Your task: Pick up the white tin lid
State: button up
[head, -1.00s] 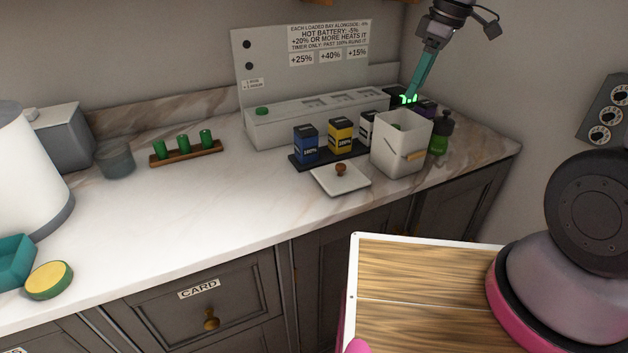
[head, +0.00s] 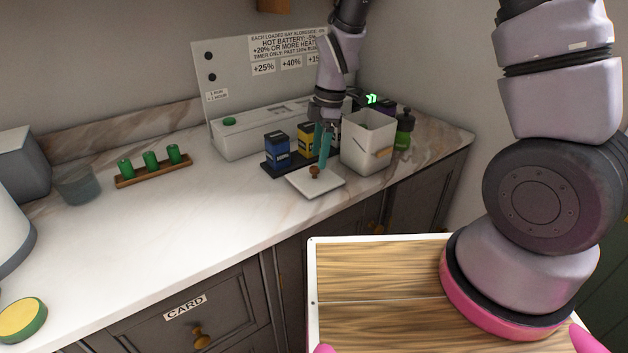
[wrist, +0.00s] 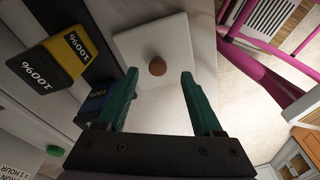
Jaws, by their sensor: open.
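The white tin lid (head: 306,184) is a square plate with a round brown knob (head: 314,171). It lies flat on the marble counter in front of the battery tray. In the wrist view the lid (wrist: 179,53) and its knob (wrist: 157,67) show beyond my fingertips. My gripper (head: 324,150) has teal fingers and hangs just above the lid, pointing down. In the wrist view my gripper (wrist: 159,80) is open and empty, with the knob seen between its fingertips and no contact visible.
A blue battery (head: 278,149) and a yellow battery (head: 305,141) stand on a dark tray behind the lid. The open white tin (head: 366,147) stands close to the lid's right. A green bottle (head: 403,130) is beyond it.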

aim_at(315, 168)
jog(key=f, duration=0.2)
jog(key=a+f, duration=0.1)
jog(key=shift+f, duration=0.35)
grip_shut()
dwell(1.1)
